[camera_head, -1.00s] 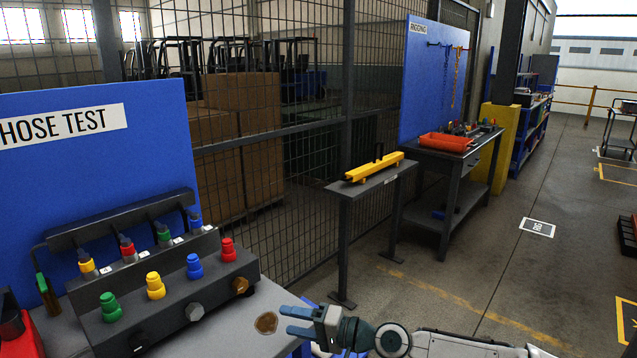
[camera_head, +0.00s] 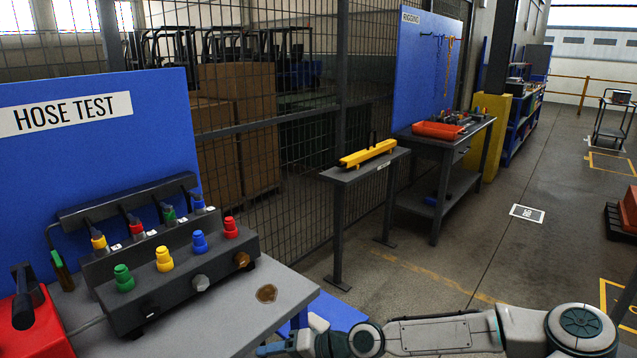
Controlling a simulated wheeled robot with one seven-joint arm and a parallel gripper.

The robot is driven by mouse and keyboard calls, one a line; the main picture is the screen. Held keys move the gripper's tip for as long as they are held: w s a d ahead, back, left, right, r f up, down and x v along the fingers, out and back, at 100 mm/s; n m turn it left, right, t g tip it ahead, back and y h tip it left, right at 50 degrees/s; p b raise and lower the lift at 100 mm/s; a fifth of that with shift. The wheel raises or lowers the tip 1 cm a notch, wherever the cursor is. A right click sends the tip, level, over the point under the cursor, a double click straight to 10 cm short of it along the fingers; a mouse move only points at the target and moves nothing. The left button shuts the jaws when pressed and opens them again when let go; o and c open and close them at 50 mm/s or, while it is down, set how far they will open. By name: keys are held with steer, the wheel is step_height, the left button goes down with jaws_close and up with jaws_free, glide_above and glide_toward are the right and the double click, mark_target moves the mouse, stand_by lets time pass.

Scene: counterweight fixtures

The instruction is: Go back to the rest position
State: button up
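My gripper (camera_head: 275,348) is at the bottom edge of the head view, just off the right front corner of the hose test bench (camera_head: 225,315). Its fingers are partly cut off by the frame, so I cannot tell whether it is open or shut. No held object shows. My arm reaches in from the lower right, with its links lying low along the bottom edge.
The bench carries a dark manifold block (camera_head: 180,280) with coloured caps and a red box (camera_head: 38,325). A narrow stand holds a yellow bar (camera_head: 367,153). A rigging table with an orange tray (camera_head: 438,130) stands behind. The floor (camera_head: 440,270) to the right is mostly clear.

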steer(key=s+d+f+n+g+h, duration=0.2)
steer(key=s+d+f+h, duration=0.25)
steer(key=f, duration=0.25)
steer(key=s+d+h, duration=0.3)
steer(key=d+h, duration=0.4)
steer(key=d, duration=0.2)
steer(key=s+d+r+m+t, duration=0.1)
steer(key=s+d+r, duration=0.2)
steer(key=r, duration=0.4)
steer(key=s+d+r+m+t+h+p, duration=0.1)
steer(key=s+d+r, duration=0.2)
steer(key=r, duration=0.5)
steer(key=s+d+r+m+t, duration=0.1)
steer(key=s+d+r, duration=0.2)
steer(key=r, duration=0.5)
steer(key=shift+s+d+h+p, duration=0.25)
steer(key=shift+d+h+p, duration=0.1)
steer(key=shift+d, duration=0.25)
